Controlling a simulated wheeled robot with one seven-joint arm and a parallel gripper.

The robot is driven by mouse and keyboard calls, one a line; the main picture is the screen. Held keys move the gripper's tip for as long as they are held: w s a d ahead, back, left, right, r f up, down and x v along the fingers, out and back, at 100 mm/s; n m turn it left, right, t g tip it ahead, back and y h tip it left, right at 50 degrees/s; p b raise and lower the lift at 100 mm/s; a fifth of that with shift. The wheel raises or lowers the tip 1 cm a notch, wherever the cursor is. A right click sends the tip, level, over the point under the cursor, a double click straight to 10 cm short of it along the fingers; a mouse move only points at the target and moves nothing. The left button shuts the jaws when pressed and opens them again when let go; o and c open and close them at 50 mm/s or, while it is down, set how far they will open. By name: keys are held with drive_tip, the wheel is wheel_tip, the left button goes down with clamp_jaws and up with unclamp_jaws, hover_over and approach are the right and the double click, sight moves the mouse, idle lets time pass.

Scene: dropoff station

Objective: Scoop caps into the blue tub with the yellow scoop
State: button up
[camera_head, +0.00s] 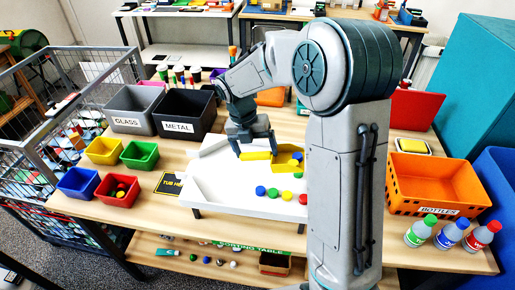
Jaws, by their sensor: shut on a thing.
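My gripper (256,151) is shut on the handle of the yellow scoop (285,162) over the white sorting tray (225,187). The scoop's pan points right, with a blue cap (297,156) at its right side; I cannot tell whether that cap is inside it. My arm hides the tray's right end.
Beside the blue tub stand a red tub (112,202) with a few caps, a yellow tub (104,150) and a green tub (139,155). Grey GLASS (126,122) and black METAL (180,127) bins stand behind. An orange BOTTLES crate (430,195) and three bottles are at right.

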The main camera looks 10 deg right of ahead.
drive_tip(key=shift+p+v, duration=1.6)
drive_tip(key=shift+v, duration=0.3)
drive_tip(key=shift+a+p+v, duration=0.2)
drive_tip(key=shift+p+v, duration=0.25)
drive_tip(key=shift+v, duration=0.5)
